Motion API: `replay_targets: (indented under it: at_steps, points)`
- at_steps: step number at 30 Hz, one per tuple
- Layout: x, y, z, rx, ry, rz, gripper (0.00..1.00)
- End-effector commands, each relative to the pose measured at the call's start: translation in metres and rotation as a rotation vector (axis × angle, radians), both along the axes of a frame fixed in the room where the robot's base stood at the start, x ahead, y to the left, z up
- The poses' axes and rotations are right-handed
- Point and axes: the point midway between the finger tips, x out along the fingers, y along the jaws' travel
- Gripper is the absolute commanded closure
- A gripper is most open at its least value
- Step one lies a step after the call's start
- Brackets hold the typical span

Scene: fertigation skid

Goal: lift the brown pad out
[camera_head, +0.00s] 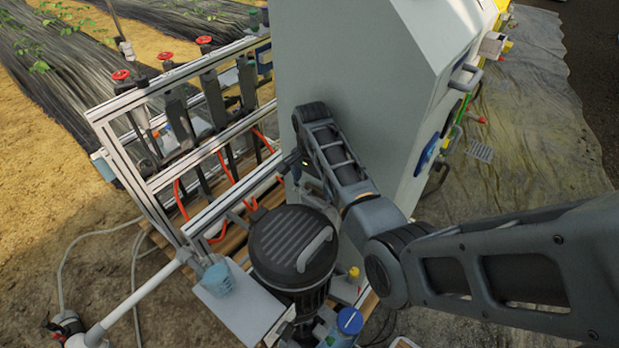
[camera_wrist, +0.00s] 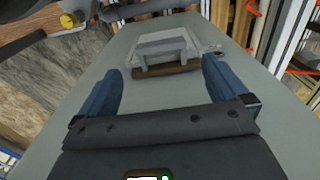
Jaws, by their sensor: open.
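The brown pad (camera_wrist: 166,70) shows in the wrist view as a thin brown strip along the near lower edge of a light grey slotted holder (camera_wrist: 165,45). The holder is fixed to the grey cabinet face (camera_wrist: 85,150); most of the pad is hidden inside it. My gripper (camera_wrist: 161,72) is open, its two blue fingers apart on either side of the pad's line, with nothing between them. Whether the fingertips are level with the pad is hard to tell. In the head view my gripper (camera_head: 291,163) is at the cabinet's left side; the pad is not visible there.
The grey cabinet (camera_head: 345,60) stands close beside my arm. A metal frame with red-handled valves (camera_head: 122,75) and orange hoses is to the left. A black lidded canister (camera_head: 290,245) stands below my arm. A blue cup (camera_head: 218,280) sits on a white shelf (camera_head: 240,312).

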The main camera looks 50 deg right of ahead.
Motion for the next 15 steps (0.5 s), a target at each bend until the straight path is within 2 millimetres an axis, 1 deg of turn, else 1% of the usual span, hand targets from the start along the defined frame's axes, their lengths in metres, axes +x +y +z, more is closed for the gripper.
replay_targets:
  at_steps: [1,5,9,15]
  points:
    - [0.000,0.000,-0.006,0.000,0.001,0.001,0.00]
    - [0.000,0.000,-0.019,0.000,0.000,0.001,0.00]
    - [0.000,0.000,-0.037,-0.001,-0.002,0.002,0.00]
    - [0.000,-0.001,-0.056,0.000,-0.001,0.002,0.00]
